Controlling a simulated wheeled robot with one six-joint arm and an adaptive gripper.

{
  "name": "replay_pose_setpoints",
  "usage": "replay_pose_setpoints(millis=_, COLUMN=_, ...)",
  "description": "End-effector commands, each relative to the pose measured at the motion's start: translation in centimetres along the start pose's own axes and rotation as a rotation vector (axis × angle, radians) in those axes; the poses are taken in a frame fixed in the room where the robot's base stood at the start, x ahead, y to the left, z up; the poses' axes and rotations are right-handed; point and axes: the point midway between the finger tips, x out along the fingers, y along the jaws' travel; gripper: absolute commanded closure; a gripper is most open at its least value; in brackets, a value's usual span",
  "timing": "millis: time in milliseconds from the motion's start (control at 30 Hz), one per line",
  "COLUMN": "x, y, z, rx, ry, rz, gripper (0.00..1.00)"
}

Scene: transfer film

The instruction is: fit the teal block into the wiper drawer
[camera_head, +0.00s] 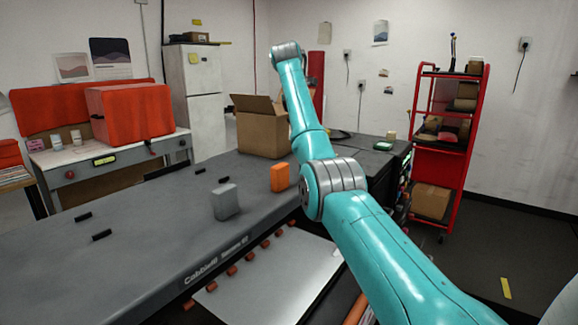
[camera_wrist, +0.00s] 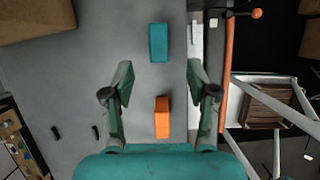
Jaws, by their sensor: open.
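The teal block (camera_wrist: 158,42) lies on the grey worktop, in the upper middle of the wrist view. My gripper (camera_wrist: 160,70) is open and empty above the worktop. Its fingers are spread wide, and the teal block appears just beyond the fingertips, in line with the gap. In the head view my arm hides the gripper, and I cannot make out the teal block there. I cannot tell for certain which part is the wiper drawer; a pale flat panel (camera_head: 270,285) with orange knobs along its edge lies below the worktop's front edge.
An orange block (camera_head: 280,177) stands on the worktop; it also shows between the fingers in the wrist view (camera_wrist: 162,117). A grey block (camera_head: 226,201) and several small black pieces lie left of it. An open cardboard box (camera_head: 262,130) stands at the back. A red shelf cart (camera_head: 440,155) is right.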

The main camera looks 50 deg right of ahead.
Motion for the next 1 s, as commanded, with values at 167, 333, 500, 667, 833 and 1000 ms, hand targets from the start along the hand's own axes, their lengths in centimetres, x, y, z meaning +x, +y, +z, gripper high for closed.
replay_pose_setpoints(millis=167, x=1.6, y=-0.2, z=0.1, rx=0.0, ry=0.007, rz=-0.005, gripper=0.42)
replay_pose_setpoints(millis=333, x=4.2, y=-0.2, z=0.0, rx=0.0, ry=0.006, rz=-0.004, gripper=0.42)
replay_pose_setpoints(millis=500, x=5.6, y=-0.1, z=-0.1, rx=0.0, ry=0.005, rz=-0.003, gripper=0.42)
replay_pose_setpoints(millis=667, x=6.8, y=0.0, z=-0.3, rx=0.0, ry=0.005, rz=-0.004, gripper=0.42)
replay_pose_setpoints(millis=833, x=9.1, y=0.1, z=-0.8, rx=0.0, ry=0.006, rz=-0.005, gripper=0.42)
replay_pose_setpoints(millis=1000, x=10.7, y=0.1, z=-0.7, rx=0.001, ry=0.004, rz=-0.003, gripper=0.42)
